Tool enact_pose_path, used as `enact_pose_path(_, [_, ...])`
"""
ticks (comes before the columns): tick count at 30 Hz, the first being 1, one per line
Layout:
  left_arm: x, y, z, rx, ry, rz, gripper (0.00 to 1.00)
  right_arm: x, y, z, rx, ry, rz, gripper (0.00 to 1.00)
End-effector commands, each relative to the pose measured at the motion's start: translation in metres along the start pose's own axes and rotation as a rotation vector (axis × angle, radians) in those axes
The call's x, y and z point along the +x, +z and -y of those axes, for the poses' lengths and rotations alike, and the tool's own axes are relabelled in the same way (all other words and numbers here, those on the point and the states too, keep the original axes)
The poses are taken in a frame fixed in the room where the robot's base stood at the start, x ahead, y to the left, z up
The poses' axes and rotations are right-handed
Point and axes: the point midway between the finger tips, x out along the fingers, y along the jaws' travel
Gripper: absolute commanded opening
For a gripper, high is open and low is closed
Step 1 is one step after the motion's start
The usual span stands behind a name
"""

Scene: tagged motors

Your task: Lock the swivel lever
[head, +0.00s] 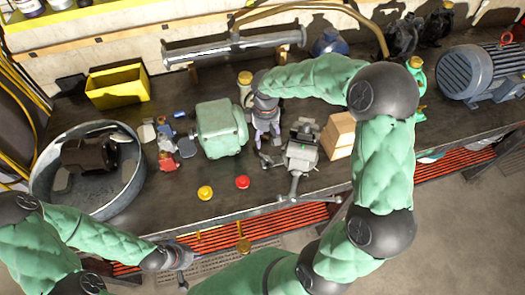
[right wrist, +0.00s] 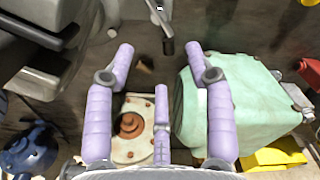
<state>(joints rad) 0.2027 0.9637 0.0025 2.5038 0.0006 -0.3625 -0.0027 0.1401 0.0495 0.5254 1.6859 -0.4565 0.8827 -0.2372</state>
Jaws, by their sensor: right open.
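A grey bench vise (head: 303,150) stands on the dark workbench, just right of my right gripper (head: 268,140). In the right wrist view, part of the vise's grey body (right wrist: 35,60) fills the upper left. A metal lever with a dark end (right wrist: 163,25) shows at the top centre; I cannot tell for sure that it is the swivel lever. My right gripper (right wrist: 160,75) is open and empty, its lilac fingers spread above the bench between the vise and the green motor. The lever's end lies just beyond the fingers. My left gripper (head: 180,272) is low, off the bench's front edge; its fingers are unclear.
A green motor (head: 220,128) is left of the right gripper, and a wooden block (head: 340,135) is right of the vise. Yellow (head: 205,193) and red (head: 242,182) buttons sit near the front edge. A round metal tub (head: 45,175) stands at the left.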

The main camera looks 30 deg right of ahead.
Motion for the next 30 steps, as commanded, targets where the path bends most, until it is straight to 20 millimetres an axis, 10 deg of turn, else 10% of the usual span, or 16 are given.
enact_pose_path(15, [0.01, -0.001, 0.004, 0.0, 0.0, -0.001, 0.0, 0.084, 0.001, 0.001, 0.001, -0.003, 0.002, 0.54])
enact_pose_path(30, [0.012, -0.001, 0.004, 0.0, 0.0, -0.001, 0.0, 0.101, 0.0, 0.001, 0.0, -0.002, 0.0, 0.54])
